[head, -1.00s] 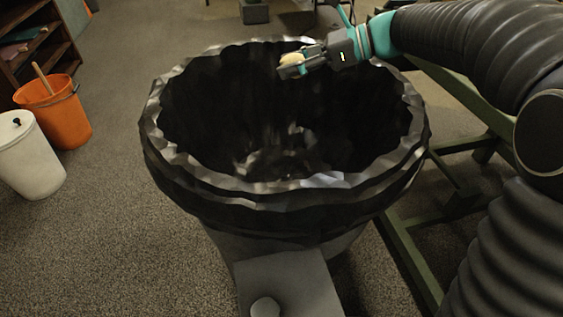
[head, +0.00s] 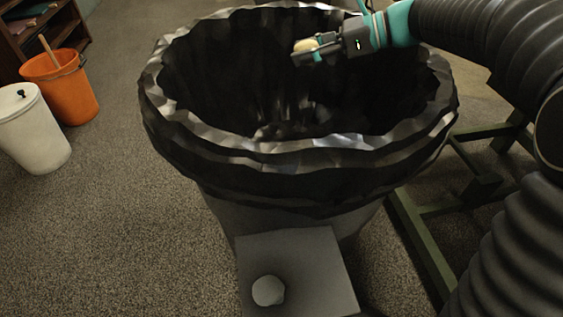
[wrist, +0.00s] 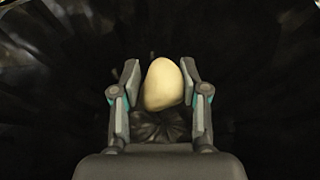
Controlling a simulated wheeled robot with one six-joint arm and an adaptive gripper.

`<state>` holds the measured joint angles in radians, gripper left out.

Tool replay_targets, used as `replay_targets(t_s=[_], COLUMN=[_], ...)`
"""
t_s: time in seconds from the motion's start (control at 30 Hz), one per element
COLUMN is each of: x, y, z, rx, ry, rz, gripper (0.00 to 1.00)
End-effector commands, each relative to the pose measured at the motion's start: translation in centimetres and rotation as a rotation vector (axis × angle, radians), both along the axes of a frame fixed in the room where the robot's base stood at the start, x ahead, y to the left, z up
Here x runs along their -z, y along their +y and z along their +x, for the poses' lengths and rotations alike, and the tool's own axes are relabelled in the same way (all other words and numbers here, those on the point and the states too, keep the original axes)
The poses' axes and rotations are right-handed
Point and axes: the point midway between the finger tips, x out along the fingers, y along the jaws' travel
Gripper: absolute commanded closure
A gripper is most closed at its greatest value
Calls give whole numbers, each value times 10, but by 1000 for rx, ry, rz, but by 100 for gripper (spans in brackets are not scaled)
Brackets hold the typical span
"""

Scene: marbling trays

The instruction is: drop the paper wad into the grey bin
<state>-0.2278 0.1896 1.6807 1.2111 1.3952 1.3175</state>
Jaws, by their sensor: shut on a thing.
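The paper wad (head: 306,45) is a small pale cream lump held at the tips of my gripper (head: 308,50). In the wrist view the wad (wrist: 163,84) sits between the two fingers of my gripper (wrist: 163,90), with the dark liner behind it. The grey bin (head: 222,212) is large and lined with a black bag (head: 180,165) folded over its rim. My gripper is over the bin's mouth, toward the far right side, with the wad above the opening. The bottom of the bin is dark and hard to make out.
A grey block with a pale round knob (head: 268,291) stands at the bin's front. A white lidded bucket (head: 35,135) and an orange bucket (head: 72,92) stand at the left by a shelf (head: 28,28). A green frame (head: 425,240) is at the right.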

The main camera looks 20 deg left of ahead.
Motion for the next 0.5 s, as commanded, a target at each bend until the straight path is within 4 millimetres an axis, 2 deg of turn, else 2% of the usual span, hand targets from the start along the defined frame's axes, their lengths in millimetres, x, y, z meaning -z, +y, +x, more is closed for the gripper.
replay_targets(t_s=[0.1, 0.13, 0.23, 0.5], x=[-1, -1, -1, -1], y=[0, 0, 0, 0], z=[0, 0, 0, 0], rx=[0, 0, 0, 0], ry=[0, 0, 0, 0], rz=[0, 0, 0, 0], gripper=[74, 53, 28, 27])
